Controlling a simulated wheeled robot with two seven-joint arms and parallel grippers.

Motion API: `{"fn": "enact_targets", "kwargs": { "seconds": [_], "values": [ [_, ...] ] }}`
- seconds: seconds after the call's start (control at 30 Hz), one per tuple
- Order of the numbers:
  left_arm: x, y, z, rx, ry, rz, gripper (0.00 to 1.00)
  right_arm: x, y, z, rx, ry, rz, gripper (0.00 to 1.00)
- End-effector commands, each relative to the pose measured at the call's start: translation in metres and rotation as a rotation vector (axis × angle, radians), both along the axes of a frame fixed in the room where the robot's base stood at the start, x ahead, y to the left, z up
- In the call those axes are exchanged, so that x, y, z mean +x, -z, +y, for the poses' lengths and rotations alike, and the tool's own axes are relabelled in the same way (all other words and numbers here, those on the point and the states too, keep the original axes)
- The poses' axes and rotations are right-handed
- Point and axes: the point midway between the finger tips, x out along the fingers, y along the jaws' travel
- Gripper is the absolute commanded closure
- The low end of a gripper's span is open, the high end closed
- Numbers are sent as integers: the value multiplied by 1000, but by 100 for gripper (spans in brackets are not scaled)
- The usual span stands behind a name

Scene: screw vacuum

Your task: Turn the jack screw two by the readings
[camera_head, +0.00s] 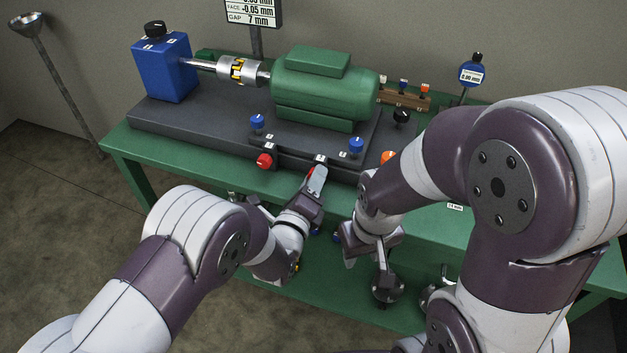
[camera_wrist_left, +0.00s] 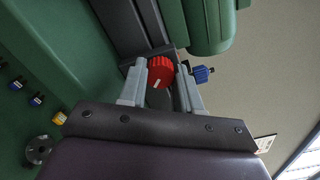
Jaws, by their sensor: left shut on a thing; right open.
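My left gripper (camera_head: 317,178) is at the front edge of the grey base. In the left wrist view its two fingers (camera_wrist_left: 159,92) are shut on a ribbed red screw head (camera_wrist_left: 161,72) with a white mark. I cannot read which number this screw has. Another red screw (camera_head: 265,160) stands at the base's front, to the left. Blue screws (camera_head: 257,121) and (camera_head: 355,146) stand by the motor's feet. A readings board (camera_head: 253,12) shows FACE -0.05 mm and GAP 7 mm; its top line is cut off. My right gripper (camera_head: 366,256) is open and empty, low in front of the bench.
The green motor (camera_head: 323,85) is on the grey base (camera_head: 195,120), with the coupling (camera_head: 237,70) and blue block (camera_head: 166,68) to its left. A blue dial gauge (camera_head: 472,72) stands right. A lower shelf holds a dark disc (camera_head: 388,288). My right arm hides the bench's right side.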

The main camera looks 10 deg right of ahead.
Motion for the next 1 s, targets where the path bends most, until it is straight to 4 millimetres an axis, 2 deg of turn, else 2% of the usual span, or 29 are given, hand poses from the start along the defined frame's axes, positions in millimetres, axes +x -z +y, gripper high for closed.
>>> {"fn": "enact_targets", "kwargs": {
  "seconds": [0.5,1.0],
  "values": [
    [-1,3,1,296,1,-192,98,0,3,0,0,0,0,57],
    [-1,3,1,367,2,-240,98,0,3,0,0,0,0,57]
  ]
}}
